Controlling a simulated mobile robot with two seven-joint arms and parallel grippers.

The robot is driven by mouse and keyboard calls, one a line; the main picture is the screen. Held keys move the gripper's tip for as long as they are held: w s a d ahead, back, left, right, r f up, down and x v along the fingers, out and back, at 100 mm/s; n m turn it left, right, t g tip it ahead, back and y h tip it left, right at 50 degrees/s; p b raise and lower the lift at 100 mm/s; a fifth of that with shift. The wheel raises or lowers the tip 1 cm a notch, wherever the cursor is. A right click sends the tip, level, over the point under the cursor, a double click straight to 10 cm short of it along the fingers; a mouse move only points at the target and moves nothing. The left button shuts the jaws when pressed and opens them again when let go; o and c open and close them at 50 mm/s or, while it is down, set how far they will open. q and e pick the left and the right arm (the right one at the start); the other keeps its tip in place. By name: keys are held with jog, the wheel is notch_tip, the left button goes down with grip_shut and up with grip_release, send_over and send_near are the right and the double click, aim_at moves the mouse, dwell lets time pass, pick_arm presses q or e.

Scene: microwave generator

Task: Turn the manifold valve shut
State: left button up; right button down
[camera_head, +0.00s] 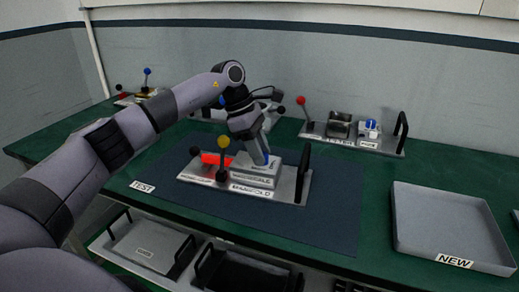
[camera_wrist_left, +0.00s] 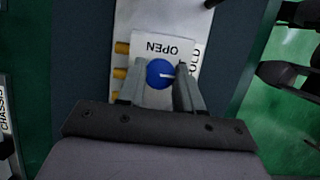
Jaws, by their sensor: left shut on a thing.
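The manifold unit (camera_head: 297,180) lies on the dark mat, with a pale block labelled MANIFOLD. An OPEN label (camera_wrist_left: 165,47), upside down here, is beside the knob. My left gripper (camera_head: 264,158) reaches down onto the block from above. In the left wrist view its two fingers (camera_wrist_left: 160,80) are closed on opposite sides of the knob. In the head view the gripper mostly hides the knob. My right gripper is in neither view.
Yellow-knobbed (camera_head: 223,143) and black-knobbed levers and a red part (camera_head: 213,159) stand left of the block. An upright black handle (camera_head: 303,172) is at its right. Another unit (camera_head: 352,144) stands behind. An empty grey NEW tray (camera_head: 415,248) is at right. The mat's front is clear.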

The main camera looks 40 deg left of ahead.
pick_arm(q)
jog(key=o, duration=1)
jog(key=shift+o, duration=0.2)
jog(key=shift+r, duration=0.15)
jog(key=v, duration=0.7)
jog(key=shift+s, duration=0.1)
